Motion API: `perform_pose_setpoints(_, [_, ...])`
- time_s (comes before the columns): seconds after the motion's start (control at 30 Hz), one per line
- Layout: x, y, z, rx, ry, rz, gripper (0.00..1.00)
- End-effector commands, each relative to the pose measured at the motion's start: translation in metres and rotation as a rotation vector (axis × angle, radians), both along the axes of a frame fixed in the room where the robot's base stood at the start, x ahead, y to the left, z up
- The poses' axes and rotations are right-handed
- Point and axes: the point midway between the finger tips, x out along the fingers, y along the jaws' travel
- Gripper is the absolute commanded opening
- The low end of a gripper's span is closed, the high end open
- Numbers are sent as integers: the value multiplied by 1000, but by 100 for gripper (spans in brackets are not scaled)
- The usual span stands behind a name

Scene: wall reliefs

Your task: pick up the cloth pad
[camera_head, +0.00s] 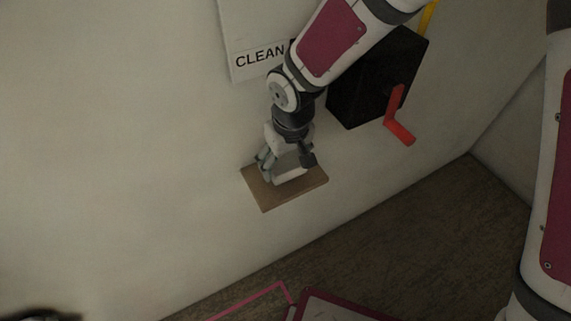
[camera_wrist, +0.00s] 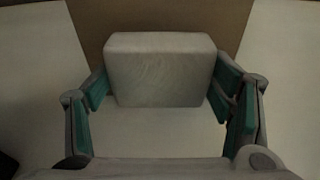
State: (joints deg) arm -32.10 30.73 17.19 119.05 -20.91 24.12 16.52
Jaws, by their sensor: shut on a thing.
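The cloth pad (camera_wrist: 160,70) is a pale, block-shaped piece that fills the space between my fingers in the wrist view. In the head view the pad (camera_head: 291,175) shows as a light strip low between the fingers, over a small brown shelf (camera_head: 262,197) on the wall. My gripper (camera_head: 284,169) points down at the shelf. In the wrist view my gripper (camera_wrist: 160,88) has its green-lined fingers against the pad's left and right sides, shut on it. I cannot tell whether the pad touches the shelf.
A white sign reading "CLEAN" (camera_head: 260,58) hangs on the wall above the shelf. A black box (camera_head: 365,92) with a red crank handle (camera_head: 398,120) is on the wall to the right, close to my arm. The wall left of the shelf is bare.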

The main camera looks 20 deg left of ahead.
Motion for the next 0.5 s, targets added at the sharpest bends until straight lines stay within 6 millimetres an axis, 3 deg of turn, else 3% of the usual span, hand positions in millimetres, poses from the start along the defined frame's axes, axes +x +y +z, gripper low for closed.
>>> perform_pose_setpoints(0.07, [2,1,14,4,-5,1,51])
perform_pose_setpoints(0.5, [-98,-35,22,1,-2,7,51])
